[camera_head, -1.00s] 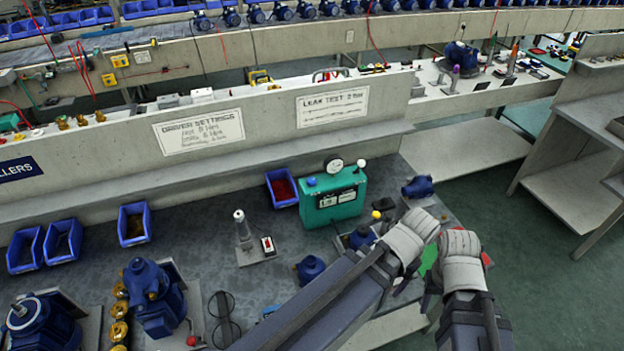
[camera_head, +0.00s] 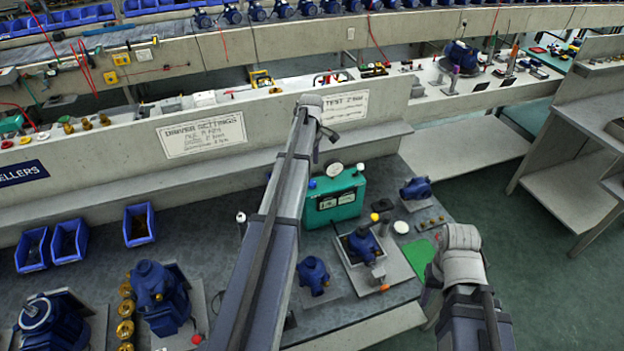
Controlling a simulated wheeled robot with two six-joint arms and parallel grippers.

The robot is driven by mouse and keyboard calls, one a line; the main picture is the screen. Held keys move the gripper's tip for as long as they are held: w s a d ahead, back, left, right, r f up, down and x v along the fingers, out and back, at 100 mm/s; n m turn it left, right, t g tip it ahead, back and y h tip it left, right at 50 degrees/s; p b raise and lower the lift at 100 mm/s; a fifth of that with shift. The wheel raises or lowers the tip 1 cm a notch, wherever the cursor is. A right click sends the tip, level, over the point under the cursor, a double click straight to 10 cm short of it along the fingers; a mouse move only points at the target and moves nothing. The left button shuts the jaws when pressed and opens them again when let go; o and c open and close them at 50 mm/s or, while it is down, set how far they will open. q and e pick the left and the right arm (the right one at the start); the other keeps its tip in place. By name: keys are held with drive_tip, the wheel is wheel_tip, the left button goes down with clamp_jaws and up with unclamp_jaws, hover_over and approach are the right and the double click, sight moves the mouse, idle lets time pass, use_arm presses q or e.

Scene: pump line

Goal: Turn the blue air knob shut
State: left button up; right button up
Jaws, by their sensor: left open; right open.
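The teal leak-test box (camera_head: 335,203) stands at the back of the bench, with a round gauge (camera_head: 334,169) and a white knob on top. A small blue knob (camera_head: 312,184), which looks like the air knob, sits at its top left corner, right beside my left arm. My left gripper (camera_head: 324,145) is raised above and behind the box, with its dark fingers pointing down; it is open, and I see no contact with the knob. My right gripper (camera_head: 436,278) is open over the bench's front right edge, its fingers mostly hidden by its wrist.
A blue pump (camera_head: 362,244) stands on a light plate in front of the box. More blue pump parts (camera_head: 313,274) stand nearby. A green pad (camera_head: 418,254) lies at the right. Blue bins (camera_head: 139,225) line the back left. A low wall (camera_head: 250,155) runs behind the box.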

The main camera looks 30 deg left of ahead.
sight(312, 183)
use_arm(q)
drive_tip(key=shift+d+f+b, duration=0.1)
drive_tip(key=shift+f+b, duration=3.85)
drive_tip(key=shift+f, duration=0.05)
drive_tip(key=shift+r, duration=0.1)
drive_tip(key=shift+c, duration=0.3)
clamp_jaws()
